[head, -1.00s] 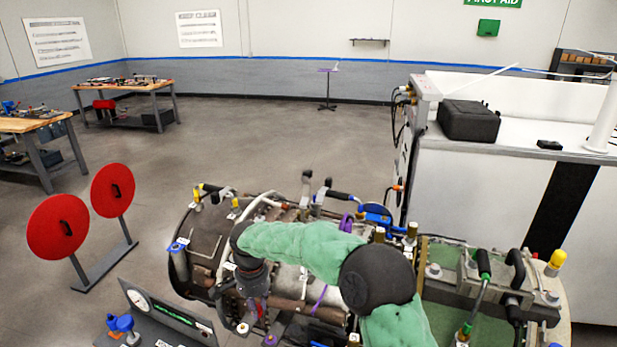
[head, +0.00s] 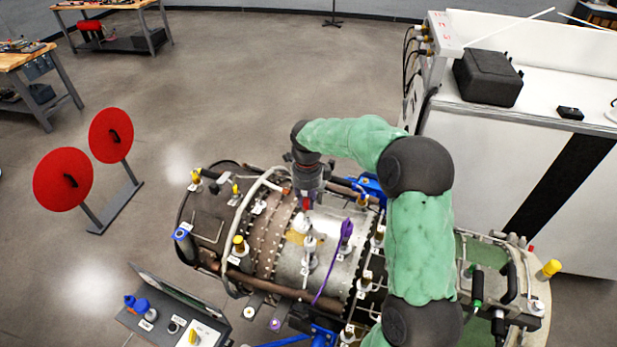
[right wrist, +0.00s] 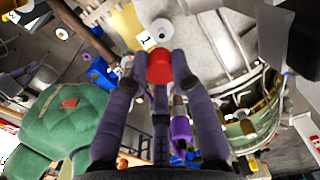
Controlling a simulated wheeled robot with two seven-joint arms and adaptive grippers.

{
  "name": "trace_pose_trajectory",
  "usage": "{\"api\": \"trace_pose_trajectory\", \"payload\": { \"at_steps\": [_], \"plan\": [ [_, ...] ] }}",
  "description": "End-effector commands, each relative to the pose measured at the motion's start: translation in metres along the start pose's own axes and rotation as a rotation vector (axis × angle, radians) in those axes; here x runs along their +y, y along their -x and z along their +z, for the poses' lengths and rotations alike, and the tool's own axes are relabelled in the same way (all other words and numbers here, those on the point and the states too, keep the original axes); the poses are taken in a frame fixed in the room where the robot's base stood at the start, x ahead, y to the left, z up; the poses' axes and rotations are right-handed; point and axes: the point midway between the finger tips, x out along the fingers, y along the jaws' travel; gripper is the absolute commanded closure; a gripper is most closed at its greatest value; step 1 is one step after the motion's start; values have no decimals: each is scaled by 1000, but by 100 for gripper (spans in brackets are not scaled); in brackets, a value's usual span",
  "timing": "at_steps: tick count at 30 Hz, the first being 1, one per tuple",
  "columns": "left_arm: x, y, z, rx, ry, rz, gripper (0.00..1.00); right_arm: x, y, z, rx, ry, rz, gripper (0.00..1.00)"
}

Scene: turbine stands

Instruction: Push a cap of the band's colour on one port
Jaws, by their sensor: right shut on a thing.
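My right gripper (head: 306,200) points down over the metal middle of the turbine (head: 335,232). In the right wrist view its fingers (right wrist: 160,68) are shut on a red cap (right wrist: 159,65). The cap also shows as a small red spot between the fingers in the head view (head: 306,204). Just beyond the cap in the wrist view is a pale grey port (right wrist: 161,30) with a small white numbered tag (right wrist: 146,40) beside it. I cannot tell whether cap and port touch. The colour of a band on that port cannot be made out. My left gripper is not in view.
A purple strap (head: 346,230) hangs over the casing near the gripper. Yellow-capped fittings (head: 239,242) and pipes surround it. A panel with a yellow knob (head: 193,335) stands at the front left. Two red discs (head: 63,180) stand on the floor at left. A white cabinet (head: 530,170) is at right.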

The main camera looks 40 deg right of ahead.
Motion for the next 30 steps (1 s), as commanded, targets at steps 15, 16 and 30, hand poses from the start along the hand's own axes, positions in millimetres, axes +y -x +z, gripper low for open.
{"api": "trace_pose_trajectory", "payload": {
  "at_steps": [15, 16, 30],
  "plan": [
    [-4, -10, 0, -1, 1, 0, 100, -1, -22, -3, 2, -34, 2, 100],
    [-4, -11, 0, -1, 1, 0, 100, -1, -25, -3, 2, -34, 2, 100],
    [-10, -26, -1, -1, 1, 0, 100, -1, -45, -3, 1, -33, 0, 100]
  ]
}}
